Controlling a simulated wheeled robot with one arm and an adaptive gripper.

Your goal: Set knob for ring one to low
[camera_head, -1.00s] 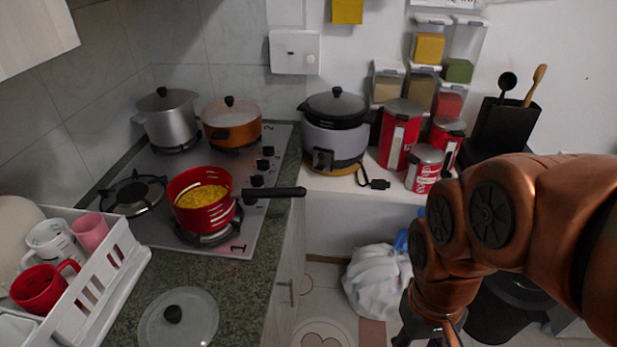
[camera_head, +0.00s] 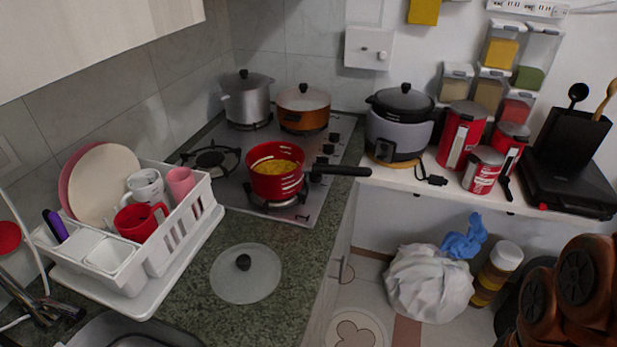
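The steel gas stove (camera_head: 228,190) is set in the counter at the centre left. A row of several small black knobs (camera_head: 328,148) runs along its right edge. The mark "1" (camera_head: 303,218) is at its near right corner, beside the front burner (camera_head: 285,204). A red saucepan (camera_head: 262,182) with yellow food sits on that burner. Its black handle (camera_head: 340,170) points right, over the near end of the knob row, and partly hides it. The knob settings are too small to read. My copper arm shows at the lower right; my gripper is out of view.
A steel pot (camera_head: 246,101) and an orange pot (camera_head: 303,110) stand on the back burners. A glass lid (camera_head: 246,283) and a white dish rack (camera_head: 172,250) lie on the counter. A white bag (camera_head: 428,283) is on the floor, right of the cabinet. Clear floor lies before it.

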